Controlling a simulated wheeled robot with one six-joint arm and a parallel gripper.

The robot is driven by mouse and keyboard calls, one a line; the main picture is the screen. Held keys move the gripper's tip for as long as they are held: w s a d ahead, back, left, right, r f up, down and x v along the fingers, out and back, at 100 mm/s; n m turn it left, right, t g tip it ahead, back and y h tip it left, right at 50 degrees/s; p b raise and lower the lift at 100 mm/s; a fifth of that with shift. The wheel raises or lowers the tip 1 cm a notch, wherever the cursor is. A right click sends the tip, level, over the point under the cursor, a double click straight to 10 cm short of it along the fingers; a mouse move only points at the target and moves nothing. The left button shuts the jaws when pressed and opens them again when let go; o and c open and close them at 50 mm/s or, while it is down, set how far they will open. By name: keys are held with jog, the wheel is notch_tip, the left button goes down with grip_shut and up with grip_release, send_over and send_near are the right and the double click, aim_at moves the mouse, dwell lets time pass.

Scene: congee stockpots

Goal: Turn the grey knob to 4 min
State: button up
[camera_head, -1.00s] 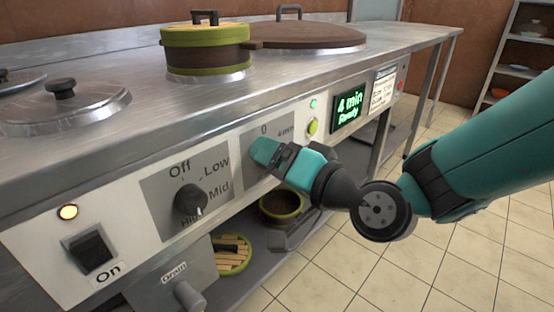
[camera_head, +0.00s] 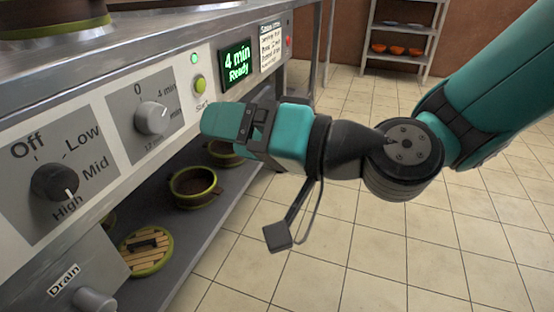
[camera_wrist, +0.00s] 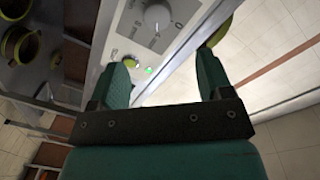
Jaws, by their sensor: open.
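The grey knob (camera_head: 151,118) is on the front panel, on a grey dial plate marked 0, 4 min and a partly hidden lower mark. Its pointer appears turned towards the 4 min mark. The green display (camera_head: 236,63) reads "4 min Ready". My gripper (camera_head: 210,120) is to the right of the knob and apart from it, in front of the panel. In the wrist view the knob (camera_wrist: 157,18) lies beyond my two spread teal fingers (camera_wrist: 163,82), and nothing is between them.
A black knob (camera_head: 55,182) marked Off, Low, Mid and High is at the left. A green start button (camera_head: 199,85) sits beside the display. Pots (camera_head: 193,187) and a slatted lid (camera_head: 146,250) rest on the lower shelf. The tiled floor at right is free.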

jog(key=shift+b+v, duration=2.55)
jog(key=shift+b, duration=0.3)
jog(key=shift+f, duration=0.15)
